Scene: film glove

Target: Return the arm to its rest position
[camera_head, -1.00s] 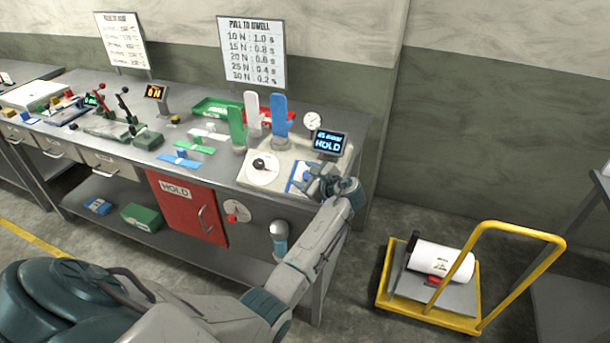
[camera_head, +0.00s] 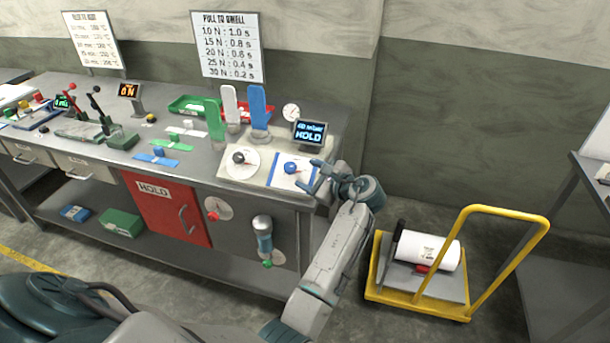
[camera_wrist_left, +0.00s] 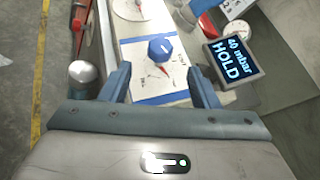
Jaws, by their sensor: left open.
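My left gripper (camera_head: 318,180) is at the front right corner of the workbench, with its arm reaching up from the bottom of the head view. In the left wrist view its two fingers (camera_wrist_left: 161,88) stand wide apart with nothing between them. Beyond the fingers is a blue knob (camera_wrist_left: 161,49) on a white dial plate, apart from the gripper. The knob also shows in the head view (camera_head: 291,168), just left of the gripper. A small display (camera_head: 309,133) behind it reads HOLD; the wrist view shows 40 mbar above that. My right gripper is not in view.
The bench top (camera_head: 205,160) carries a black-knobbed dial (camera_head: 240,161), upright green, white and blue glove shapes, a gauge (camera_head: 291,112) and levers. A red HOLD door (camera_head: 165,208) is below. A yellow cart (camera_head: 420,297) with a white roll stands right. Floor between is clear.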

